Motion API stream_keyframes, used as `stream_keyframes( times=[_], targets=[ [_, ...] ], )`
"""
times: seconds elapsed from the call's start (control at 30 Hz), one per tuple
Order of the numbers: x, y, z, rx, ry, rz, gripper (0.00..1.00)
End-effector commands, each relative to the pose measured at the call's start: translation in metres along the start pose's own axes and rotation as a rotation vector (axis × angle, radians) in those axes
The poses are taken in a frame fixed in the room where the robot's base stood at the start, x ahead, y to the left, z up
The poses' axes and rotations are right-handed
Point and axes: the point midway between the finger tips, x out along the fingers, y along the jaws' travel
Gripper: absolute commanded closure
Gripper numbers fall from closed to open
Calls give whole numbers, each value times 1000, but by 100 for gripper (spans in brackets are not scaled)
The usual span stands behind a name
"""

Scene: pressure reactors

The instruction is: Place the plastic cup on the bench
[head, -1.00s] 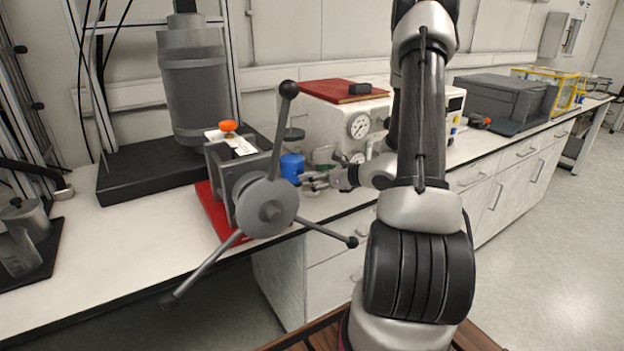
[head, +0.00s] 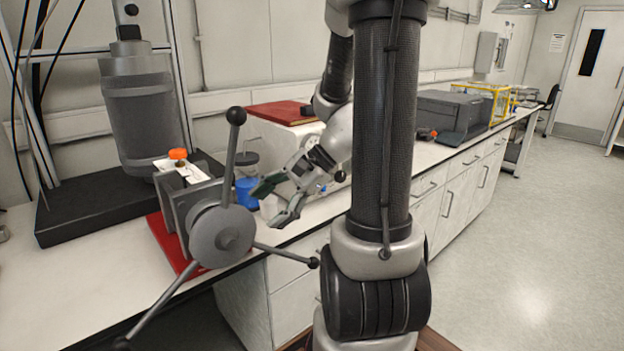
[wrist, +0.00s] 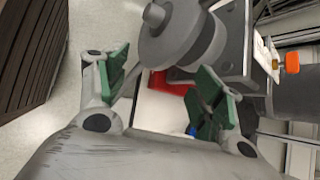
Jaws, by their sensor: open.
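A blue cup-like container (head: 246,193) stands upright on the white bench (head: 105,268), just right of the grey hand-wheel press. It looks like the plastic cup. A small blue patch of it shows low in the wrist view (wrist: 191,130), mostly behind the right finger. My gripper (head: 273,202) is open, its green-padded fingers spread, and nothing is seen between them. It is just right of the blue cup in the head view, with one finger close to the cup. I cannot tell whether they touch. The open fingers also show in the wrist view (wrist: 163,78).
The hand-wheel press (head: 222,236) on a red base has spokes reaching out near my gripper. A jar with a dark lid (head: 246,161) stands behind the cup. A white machine topped by a red book (head: 281,113) is behind my arm. The floor at right is clear.

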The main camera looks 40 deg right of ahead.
Motion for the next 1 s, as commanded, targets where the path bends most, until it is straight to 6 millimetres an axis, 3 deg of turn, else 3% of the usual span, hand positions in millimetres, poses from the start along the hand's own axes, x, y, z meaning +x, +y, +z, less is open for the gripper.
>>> stream_keyframes(
  times=[0.03, 0.2, 0.43, 0.6, 1.0],
  targets=[
    [-7, 13, 20, -176, 38, 87, 33],
    [-47, 52, 49, -746, 192, 358, 33],
    [-103, 57, 57, -1319, 402, 569, 33],
    [-122, 51, 59, -1481, 481, 620, 33],
    [-125, 51, 59, -1495, 489, 628, 33]
  ],
)
